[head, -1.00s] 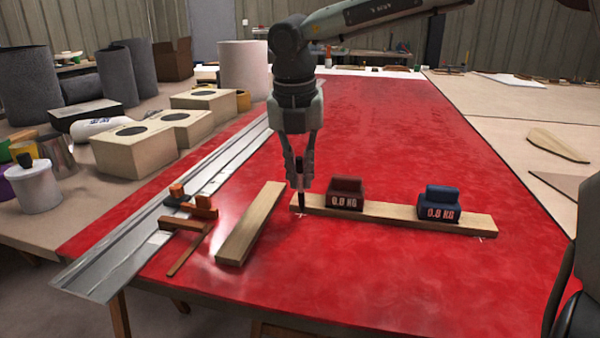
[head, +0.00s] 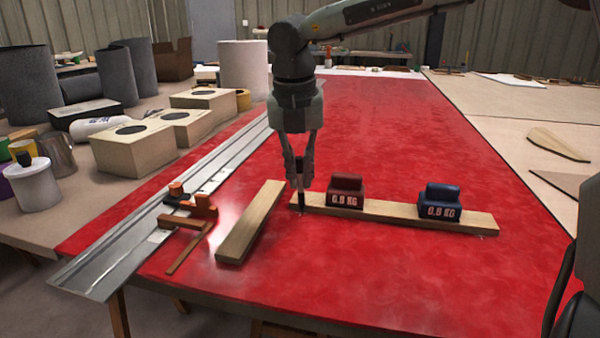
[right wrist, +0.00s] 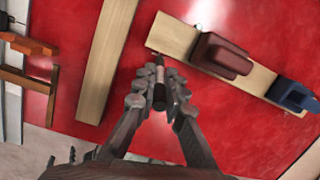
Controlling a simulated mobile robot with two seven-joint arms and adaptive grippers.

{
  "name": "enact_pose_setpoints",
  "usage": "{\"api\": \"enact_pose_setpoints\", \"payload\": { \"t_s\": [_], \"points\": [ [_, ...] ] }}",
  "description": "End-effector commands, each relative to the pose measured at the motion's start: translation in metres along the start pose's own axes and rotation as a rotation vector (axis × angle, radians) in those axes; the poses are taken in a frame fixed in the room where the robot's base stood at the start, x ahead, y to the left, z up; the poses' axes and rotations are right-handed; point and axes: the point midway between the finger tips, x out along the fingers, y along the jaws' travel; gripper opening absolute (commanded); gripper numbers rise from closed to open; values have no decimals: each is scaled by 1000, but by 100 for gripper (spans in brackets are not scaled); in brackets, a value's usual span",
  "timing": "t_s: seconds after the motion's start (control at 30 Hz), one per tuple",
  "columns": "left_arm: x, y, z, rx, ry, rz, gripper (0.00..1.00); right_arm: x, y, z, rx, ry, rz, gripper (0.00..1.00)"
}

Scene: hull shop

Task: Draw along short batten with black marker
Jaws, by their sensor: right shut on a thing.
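The short batten (head: 384,211) lies on the red table top, held down by a dark red weight (head: 346,191) and a blue weight (head: 439,202). My right gripper (head: 299,172) is shut on the black marker (head: 300,192) and holds it roughly upright, tip down, at the batten's left end. In the right wrist view the marker (right wrist: 159,92) sits between the fingers, near the batten's end (right wrist: 170,38). I cannot tell whether the tip touches the table. A small pale mark (head: 482,234) shows near the batten's right end. My left gripper is not in view.
Another wooden piece (head: 250,222) lies just left of the batten. A metal rail (head: 125,255) runs along the table's left side, with orange-brown clamps (head: 190,220) on it. Boxes (head: 133,150) and cans stand farther left. The red surface (head: 390,120) behind the batten is clear.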

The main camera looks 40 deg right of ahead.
Motion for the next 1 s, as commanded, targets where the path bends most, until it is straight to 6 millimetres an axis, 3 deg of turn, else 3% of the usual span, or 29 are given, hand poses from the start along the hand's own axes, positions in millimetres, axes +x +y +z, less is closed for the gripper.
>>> {"api": "enact_pose_setpoints", "payload": {
  "t_s": [1.0],
  "points": [
    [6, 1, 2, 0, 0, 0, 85, 1, 0, 0, 0, -1, 0, 0]
  ]
}}
